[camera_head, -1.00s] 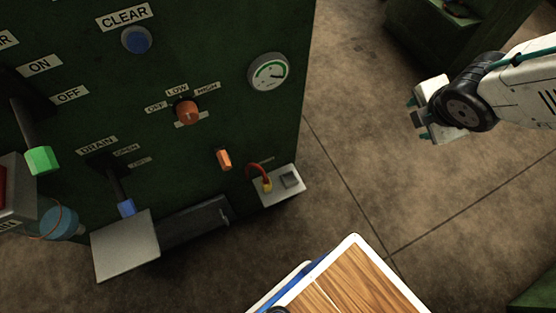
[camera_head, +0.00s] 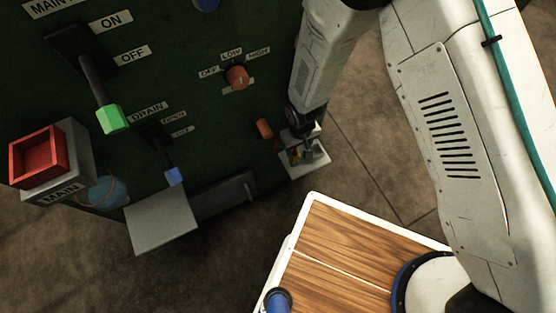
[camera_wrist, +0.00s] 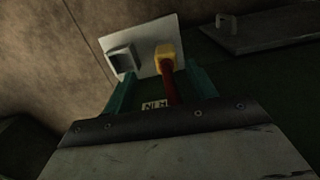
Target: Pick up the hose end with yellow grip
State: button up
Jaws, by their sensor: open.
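The hose end with the yellow grip (camera_wrist: 165,52) shows in the wrist view, standing on a pale plate (camera_wrist: 142,35), with its red hose (camera_wrist: 170,85) running back toward my gripper. My gripper (camera_wrist: 158,72) is open. Its two teal fingers point toward the plate, one on each side of the red hose, with the yellow grip just beyond and between the tips. I cannot tell whether a finger touches it. In the head view my gripper (camera_head: 303,150) is over the plate (camera_head: 312,163) and mostly hides the hose end.
A grey square socket (camera_wrist: 122,58) sits on the plate beside the yellow grip. My wood-topped base is below. Open floor (camera_head: 375,150) lies right of the panel.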

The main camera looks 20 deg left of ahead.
aim_at(295, 154)
jog(key=shift+a+f+m, duration=0.2)
jog(key=shift+a+f, duration=0.2)
jog(key=shift+f, duration=0.25)
jog(key=shift+a+f+m, duration=0.2)
jog(key=shift+a+f, duration=0.2)
jog(key=shift+f, duration=0.2)
jog(key=shift+d+f, duration=0.15)
jog(key=shift+f, duration=1.45)
jog(key=shift+d+f, duration=0.15)
jog(key=shift+f, duration=1.4)
jog(key=c, duration=1.1)
